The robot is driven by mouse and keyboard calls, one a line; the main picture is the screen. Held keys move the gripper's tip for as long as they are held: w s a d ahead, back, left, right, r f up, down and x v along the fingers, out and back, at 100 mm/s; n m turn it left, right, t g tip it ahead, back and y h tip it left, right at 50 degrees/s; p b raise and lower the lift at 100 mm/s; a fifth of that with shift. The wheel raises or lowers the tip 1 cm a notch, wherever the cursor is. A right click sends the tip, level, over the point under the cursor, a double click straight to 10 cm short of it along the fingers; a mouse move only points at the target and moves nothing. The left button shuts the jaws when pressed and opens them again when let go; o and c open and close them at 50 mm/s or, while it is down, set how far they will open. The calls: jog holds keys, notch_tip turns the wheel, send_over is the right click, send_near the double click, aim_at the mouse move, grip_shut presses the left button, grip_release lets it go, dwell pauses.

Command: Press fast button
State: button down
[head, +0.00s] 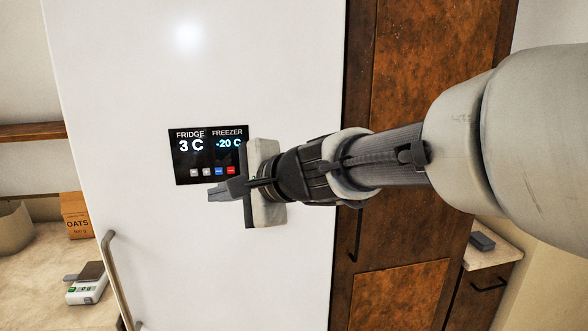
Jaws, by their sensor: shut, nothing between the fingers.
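A black control panel (207,150) is set in the white fridge door. It reads "FRIDGE 3 C" and "FREEZER -20 C". A row of small buttons runs along its lower edge: two grey ones at left, then a blue button (218,171) and a red button (231,170). Their labels are too small to read, so I cannot tell which is the fast button. My gripper (213,193) is shut and empty, with its fingertips just below the button row in the picture. I cannot tell how far they are from the door. My gripper hides the panel's lower right corner.
The white fridge door (130,90) has a metal handle (118,280) at lower left. A brown wooden cabinet (425,60) stands at right. An oats box (76,215) and a small white device (87,285) sit on the left counter.

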aim_at(219, 171)
jog(key=shift+w+a+p, duration=0.3)
jog(key=shift+w+p, duration=0.05)
jog(key=shift+w, duration=1.05)
jog(key=shift+w+a+p, duration=0.35)
jog(key=shift+w, duration=1.05)
jog(key=shift+w+a+p, duration=0.3)
jog(key=shift+w+p, duration=0.05)
jog(key=shift+w, duration=1.05)
jog(key=shift+w, duration=0.1)
jog(key=shift+w+a, duration=0.1)
jog(key=shift+w, duration=0.25)
jog(key=shift+w+a, duration=0.1)
jog(key=shift+w, duration=0.25)
jog(key=shift+s, duration=0.1)
jog(key=shift+s+d+b, duration=0.2)
jog(key=shift+s+b, duration=0.35)
jog(key=shift+s, duration=0.15)
